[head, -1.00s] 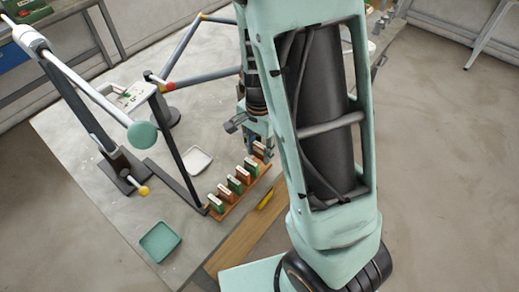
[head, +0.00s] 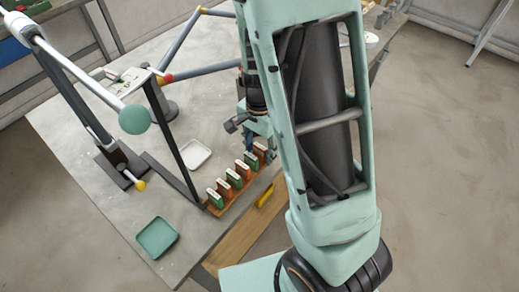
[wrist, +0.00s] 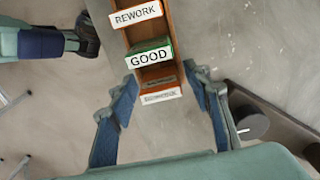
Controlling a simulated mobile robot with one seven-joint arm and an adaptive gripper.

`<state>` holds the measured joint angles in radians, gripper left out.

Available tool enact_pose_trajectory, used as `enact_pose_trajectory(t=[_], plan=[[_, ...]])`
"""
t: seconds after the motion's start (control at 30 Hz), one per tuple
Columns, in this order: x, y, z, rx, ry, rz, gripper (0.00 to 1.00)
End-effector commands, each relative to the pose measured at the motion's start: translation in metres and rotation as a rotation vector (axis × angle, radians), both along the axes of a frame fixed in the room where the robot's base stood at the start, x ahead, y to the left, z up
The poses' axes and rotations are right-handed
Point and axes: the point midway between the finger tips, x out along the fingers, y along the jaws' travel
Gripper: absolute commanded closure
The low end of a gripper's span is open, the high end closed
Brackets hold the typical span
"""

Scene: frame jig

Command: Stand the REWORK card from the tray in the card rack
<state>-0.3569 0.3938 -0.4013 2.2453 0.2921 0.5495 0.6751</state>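The card rack (head: 224,208) is a narrow orange-brown strip holding several upright green and orange cards with white top edges. In the wrist view an orange card labelled REWORK (wrist: 137,15) and a green card labelled GOOD (wrist: 151,58) stand in it. A white label (wrist: 162,97) at the near end is too blurred to read. My gripper (wrist: 165,100) is open, its fingers spread on either side of this rack end, with no visible contact. In the head view my gripper (head: 250,143) is at the rack's far end, partly hidden by my arm. The white tray (head: 196,165) looks empty.
A green tray (head: 157,254) looks empty at the front left. A jointed stand with a teal ball (head: 133,119) and a dark post rises left of the rack. A yellow object (head: 265,196) lies by the table edge.

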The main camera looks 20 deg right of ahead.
Motion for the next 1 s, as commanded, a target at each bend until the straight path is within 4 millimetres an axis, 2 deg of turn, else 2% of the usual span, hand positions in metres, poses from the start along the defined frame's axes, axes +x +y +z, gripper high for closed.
enact_pose_trajectory(t=[0.3, 0.47, 1.0], plan=[[0.0, 0.0, 0.001, 0.0, 0.0, 0.0, 0.49], [0.001, 0.001, 0.011, 0.001, -0.003, 0.001, 0.49], [0.001, 0.0, 0.105, 0.002, -0.004, 0.001, 0.49]])
